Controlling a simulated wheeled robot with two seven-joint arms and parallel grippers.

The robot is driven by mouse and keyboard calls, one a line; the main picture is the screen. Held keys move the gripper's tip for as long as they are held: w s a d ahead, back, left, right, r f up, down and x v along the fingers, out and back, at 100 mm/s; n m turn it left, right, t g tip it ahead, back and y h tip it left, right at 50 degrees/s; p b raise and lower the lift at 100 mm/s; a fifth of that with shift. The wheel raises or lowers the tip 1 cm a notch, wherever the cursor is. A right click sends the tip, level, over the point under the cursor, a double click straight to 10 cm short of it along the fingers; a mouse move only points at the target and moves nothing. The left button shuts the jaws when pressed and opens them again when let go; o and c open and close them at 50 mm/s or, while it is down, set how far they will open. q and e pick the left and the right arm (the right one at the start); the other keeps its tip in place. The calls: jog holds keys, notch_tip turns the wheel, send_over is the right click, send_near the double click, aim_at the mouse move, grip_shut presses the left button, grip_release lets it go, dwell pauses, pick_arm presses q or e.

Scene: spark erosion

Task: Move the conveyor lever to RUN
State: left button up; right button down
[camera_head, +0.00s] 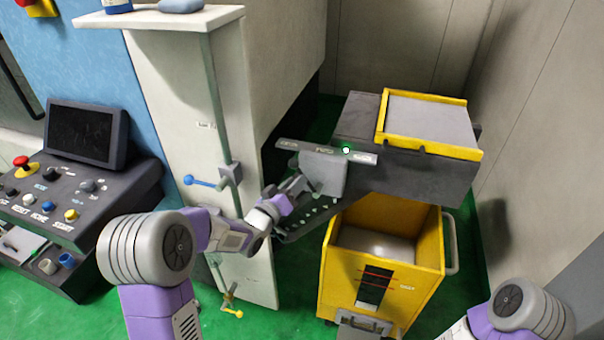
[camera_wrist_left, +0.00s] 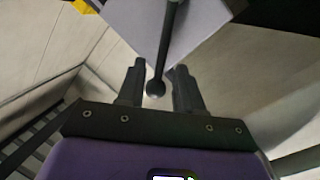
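The conveyor lever shows in the left wrist view as a dark rod with a ball knob (camera_wrist_left: 155,88). It comes out of a pale grey housing (camera_wrist_left: 182,28). In the head view this housing (camera_head: 323,174) sits on the near side of the conveyor (camera_head: 400,170), below a grey label plate (camera_head: 317,149) whose words are too small to read. A green light (camera_head: 346,150) glows at the plate. My left gripper (camera_head: 293,191) is at the housing. In the left wrist view its fingers (camera_wrist_left: 159,90) are open, the knob between them with gaps on both sides. The lever is hidden in the head view.
A yellow cart (camera_head: 436,268) stands below the conveyor. A white cabinet (camera_head: 180,110) with a blue-handled valve (camera_head: 201,182) is left of my left gripper. A control console (camera_head: 90,205) stands at far left. Green floor shows between cabinet and cart.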

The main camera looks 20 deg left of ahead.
pick_arm(q)
jog(key=x, duration=0.5)
jog(key=shift+s, duration=0.1)
grip_shut()
